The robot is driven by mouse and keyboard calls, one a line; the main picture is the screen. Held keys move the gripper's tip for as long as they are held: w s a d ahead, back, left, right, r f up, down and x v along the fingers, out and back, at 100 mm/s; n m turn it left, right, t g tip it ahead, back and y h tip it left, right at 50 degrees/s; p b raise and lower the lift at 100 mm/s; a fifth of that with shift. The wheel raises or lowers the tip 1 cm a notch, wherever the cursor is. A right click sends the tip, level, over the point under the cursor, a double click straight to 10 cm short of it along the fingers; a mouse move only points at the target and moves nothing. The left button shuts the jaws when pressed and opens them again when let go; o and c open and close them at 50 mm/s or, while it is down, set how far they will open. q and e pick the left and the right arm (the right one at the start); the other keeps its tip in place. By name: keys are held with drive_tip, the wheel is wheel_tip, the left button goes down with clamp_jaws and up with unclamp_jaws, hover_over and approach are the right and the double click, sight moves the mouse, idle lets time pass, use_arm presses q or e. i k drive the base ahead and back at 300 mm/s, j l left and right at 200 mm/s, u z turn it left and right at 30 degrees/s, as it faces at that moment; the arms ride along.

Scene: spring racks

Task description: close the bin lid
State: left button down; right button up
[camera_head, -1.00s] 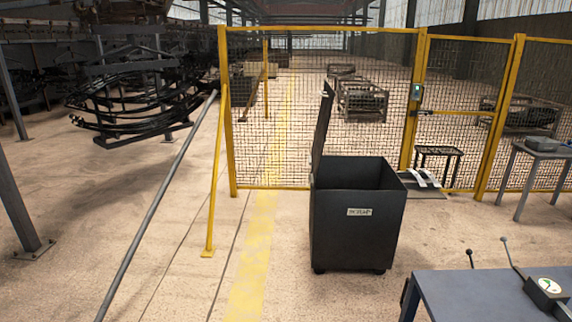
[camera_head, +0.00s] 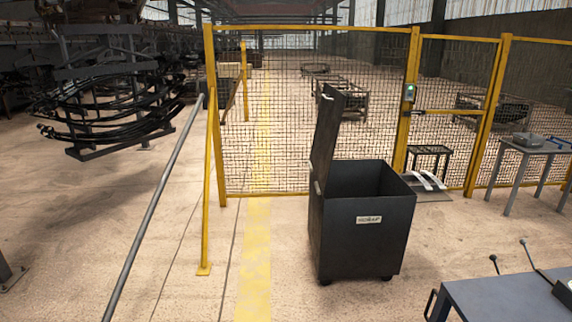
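A dark grey bin (camera_head: 362,238) with a small white label on its front stands on wheels on the floor, right of the picture's middle. Its lid (camera_head: 327,140) is open and stands nearly upright, hinged along the bin's left side and leaning slightly right at the top. A small light handle shows at the lid's top edge. The inside of the bin is dark and I cannot see what it holds. Neither of my grippers is in view.
A yellow-framed mesh fence (camera_head: 310,120) runs behind the bin. A slanted grey pole (camera_head: 160,200) and yellow post (camera_head: 207,190) stand at left. A blue-grey table (camera_head: 500,298) with levers is at lower right. Floor in front of the bin is clear.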

sight(332, 102)
drive_tip(key=i+j+z, duration=0.1)
drive_tip(key=i+j, duration=0.25)
drive_tip(key=i, duration=0.2)
drive_tip(key=i+j+z, duration=0.15)
drive_tip(key=i+j, duration=0.25)
drive_tip(key=i, duration=0.15)
drive_tip(key=i+l+z, duration=0.1)
drive_tip(key=i, duration=0.45)
drive_tip(key=i+l+z, duration=0.1)
drive_tip(key=i, duration=0.45)
drive_tip(key=i+z, duration=0.1)
drive_tip(key=i, duration=1.05)
